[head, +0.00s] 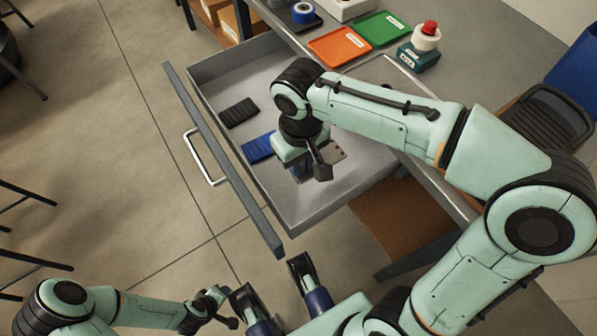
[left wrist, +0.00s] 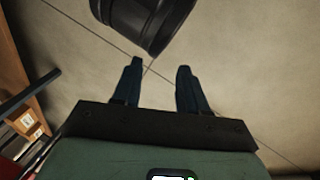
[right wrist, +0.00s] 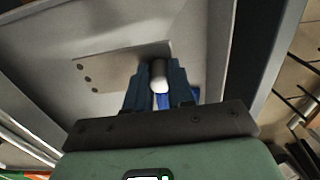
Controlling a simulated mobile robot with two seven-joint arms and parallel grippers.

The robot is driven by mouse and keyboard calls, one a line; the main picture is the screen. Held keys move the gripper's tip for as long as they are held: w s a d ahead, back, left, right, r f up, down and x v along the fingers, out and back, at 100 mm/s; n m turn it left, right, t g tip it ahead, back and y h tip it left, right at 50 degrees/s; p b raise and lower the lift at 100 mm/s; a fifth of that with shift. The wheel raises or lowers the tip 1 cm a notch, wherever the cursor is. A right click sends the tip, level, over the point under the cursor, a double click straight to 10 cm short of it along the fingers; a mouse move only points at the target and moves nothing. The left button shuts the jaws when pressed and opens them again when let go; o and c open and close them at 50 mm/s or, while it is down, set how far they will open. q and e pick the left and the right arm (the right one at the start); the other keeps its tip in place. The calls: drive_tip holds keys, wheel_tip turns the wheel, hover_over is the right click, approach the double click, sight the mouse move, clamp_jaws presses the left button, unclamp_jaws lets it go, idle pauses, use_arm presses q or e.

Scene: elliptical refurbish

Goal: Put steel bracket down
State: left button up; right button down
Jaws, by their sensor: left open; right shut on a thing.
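The steel bracket (head: 338,152) is a grey plate with small holes, low over or on the floor of the open drawer. My right gripper (head: 316,170) is shut on it and points down into the drawer. In the right wrist view the bracket (right wrist: 105,68) reaches left from the fingers, and a pale rounded piece shows between them. I cannot tell whether the bracket touches the drawer floor. My left gripper (head: 268,276) is open and empty, outside the drawer near the bottom of the head view.
The drawer (head: 222,70) also holds a black part (head: 238,112) and a blue part (head: 258,148). On the worktop are an orange tray (head: 338,47), a green tray (head: 382,28) and a red-topped button (head: 430,28).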

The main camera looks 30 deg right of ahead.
wheel_tip(320, 180, down, 4)
drive_tip(key=shift+f+b, duration=0.25)
drive_tip(key=shift+b, duration=0.5)
drive_tip(key=shift+f, duration=0.35)
use_arm(q)
drive_tip(key=w, duration=0.1)
drive_tip(key=w+a+f, duration=0.1)
drive_tip(key=w+t, duration=0.1)
drive_tip(key=shift+a+f, duration=0.25)
drive_tip(key=shift+f, duration=0.15)
drive_tip(key=shift+f+y, duration=0.1)
drive_tip(key=shift+y, duration=0.2)
use_arm(e)
drive_tip(key=shift+f, duration=0.1)
drive_tip(key=c, duration=1)
unclamp_jaws()
use_arm(q)
drive_tip(key=shift+s, duration=0.1)
drive_tip(key=s+d+r+g+h+p, duration=0.1)
drive_tip(key=s+d+r+g+p, duration=0.1)
drive_tip(key=s, duration=0.4)
wheel_tip(320, 180, up, 3)
drive_tip(key=shift+s+d+f+p, duration=0.2)
drive_tip(key=shift+d+p, duration=0.45)
drive_tip(key=shift+p, duration=0.35)
use_arm(e)
wheel_tip(320, 180, up, 12)
drive_tip(key=shift+r, duration=0.1)
